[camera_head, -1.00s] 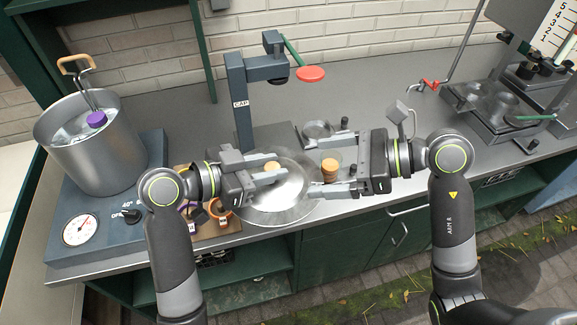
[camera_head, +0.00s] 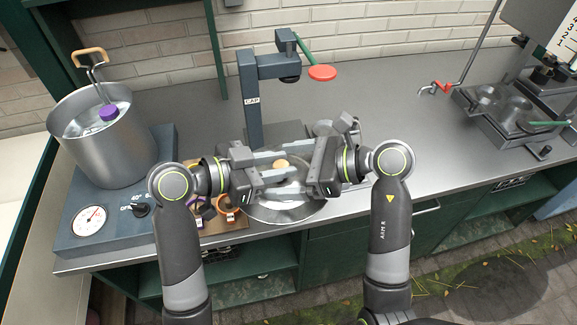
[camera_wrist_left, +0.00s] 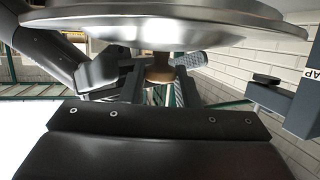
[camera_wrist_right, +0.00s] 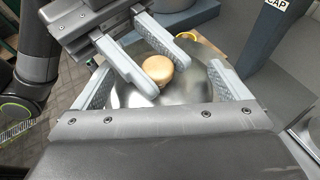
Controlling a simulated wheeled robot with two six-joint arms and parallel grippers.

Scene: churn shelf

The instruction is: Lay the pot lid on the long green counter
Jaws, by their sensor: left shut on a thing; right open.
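The pot lid (camera_head: 285,212) is a round shiny metal disc with a small tan knob (camera_head: 281,164). My left gripper (camera_head: 278,168) is shut on the knob; the lid hangs level with its knob side toward the head camera. The lid fills the top of the left wrist view (camera_wrist_left: 160,32). My right gripper (camera_wrist_right: 158,68) is open, its fingers reaching around the knob and left fingers without visible grip. The lid also shows beyond them in the right wrist view (camera_wrist_right: 195,72). A long counter (camera_head: 400,130) with a grey top and green cabinets lies below.
A steel pot (camera_head: 105,145) stands on a blue-grey heater base (camera_head: 75,235) at left. A grey CAP press (camera_head: 252,110) with a red-ended lever (camera_head: 322,73) rises behind the lid. A moulded metal fixture (camera_head: 490,105) stands at right. The counter between press and fixture is largely clear.

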